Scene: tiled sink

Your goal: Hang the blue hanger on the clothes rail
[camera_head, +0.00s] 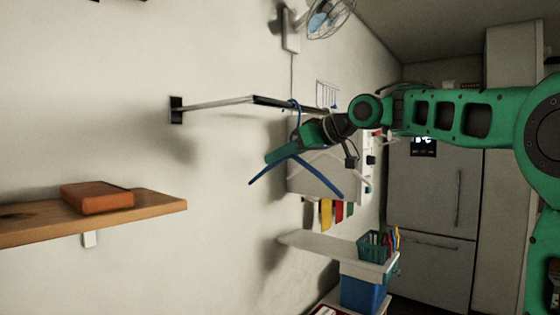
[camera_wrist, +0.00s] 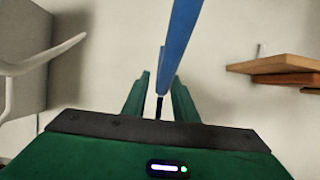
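The blue hanger (camera_head: 322,181) is at my gripper (camera_head: 272,158) in the head view, with its two arms sloping down to either side. Its hook is up at the clothes rail (camera_head: 222,103), a thin bar sticking out from a black wall bracket. The hook appears to overlap the rail; whether it bears on it is hard to tell. In the wrist view, the blue hanger (camera_wrist: 178,45) is seen almost edge-on between the two green fingers of my gripper (camera_wrist: 160,78). The fingers are close together on it; the exact contact is partly hidden.
A pale hanger (camera_head: 357,172) is just right of the blue one and shows at left in the wrist view (camera_wrist: 45,58). A wooden shelf (camera_head: 158,203) bearing an orange-brown box (camera_head: 97,198) is at lower left. A white shelf (camera_head: 307,243) with a basket (camera_head: 373,246) stands below.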

